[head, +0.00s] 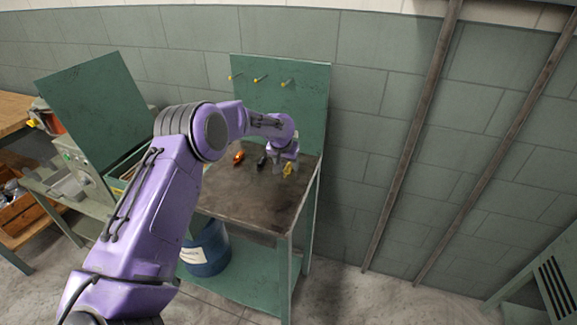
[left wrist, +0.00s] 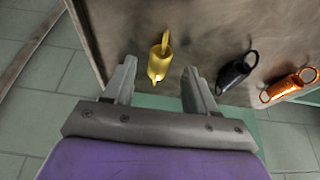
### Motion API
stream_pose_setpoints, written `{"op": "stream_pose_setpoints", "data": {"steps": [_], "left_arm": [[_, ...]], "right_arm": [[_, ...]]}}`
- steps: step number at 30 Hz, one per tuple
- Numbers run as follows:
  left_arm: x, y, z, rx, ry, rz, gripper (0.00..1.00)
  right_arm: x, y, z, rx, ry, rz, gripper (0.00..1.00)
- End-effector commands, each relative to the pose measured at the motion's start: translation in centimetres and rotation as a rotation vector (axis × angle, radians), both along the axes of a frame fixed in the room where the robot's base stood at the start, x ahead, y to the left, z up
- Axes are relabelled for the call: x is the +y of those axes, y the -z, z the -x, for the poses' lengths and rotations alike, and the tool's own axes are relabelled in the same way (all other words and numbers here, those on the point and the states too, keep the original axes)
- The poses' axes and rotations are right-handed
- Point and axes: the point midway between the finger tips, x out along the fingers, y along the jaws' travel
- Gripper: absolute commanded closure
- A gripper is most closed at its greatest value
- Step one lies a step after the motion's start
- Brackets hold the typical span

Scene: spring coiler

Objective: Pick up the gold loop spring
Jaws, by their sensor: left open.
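The gold loop spring (left wrist: 157,65) lies on the dark table top (head: 245,197). In the head view the gold spring (head: 287,169) shows just beside my left gripper (head: 282,166). In the left wrist view my left gripper (left wrist: 160,85) is open, with one finger on each side of the gold spring's near end. Nothing is held between the fingers. I cannot tell from these views how far the fingertips are above the table. My right gripper is in neither view.
A black spring (left wrist: 235,71) and an orange spring (left wrist: 290,85) lie on the same table, to the right in the left wrist view. A green pegboard (head: 310,95) with several yellow pegs stands behind the table. A blue bucket (head: 208,250) stands on the lower shelf.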

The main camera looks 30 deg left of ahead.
Motion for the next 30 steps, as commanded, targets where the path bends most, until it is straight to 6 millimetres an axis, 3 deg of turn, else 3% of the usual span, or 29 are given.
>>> {"op": "stream_pose_setpoints", "data": {"steps": [4,10,11,15,16,26,30], "left_arm": [[0.1,1.4,-0.6,0.0,0.001,0.0,0.43],[0.0,1.7,-0.7,0.0,0.002,-0.001,0.43],[0.0,1.6,-0.7,0.0,0.002,0.0,0.5],[0.0,1.6,-0.7,0.0,0.003,0.0,0.95],[0.0,1.6,-0.7,0.0,0.003,0.0,1.0],[-0.1,1.3,-0.7,-0.002,0.003,-0.001,1.0],[-0.1,-0.2,-0.8,-0.006,0.004,-0.002,1.0]], "right_arm": [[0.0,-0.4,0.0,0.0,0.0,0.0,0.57],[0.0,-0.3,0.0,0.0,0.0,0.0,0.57],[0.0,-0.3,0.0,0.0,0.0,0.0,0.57],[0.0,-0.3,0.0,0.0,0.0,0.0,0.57],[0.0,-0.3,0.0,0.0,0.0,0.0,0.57],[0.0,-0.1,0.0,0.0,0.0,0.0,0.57],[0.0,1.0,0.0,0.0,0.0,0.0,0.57]]}}
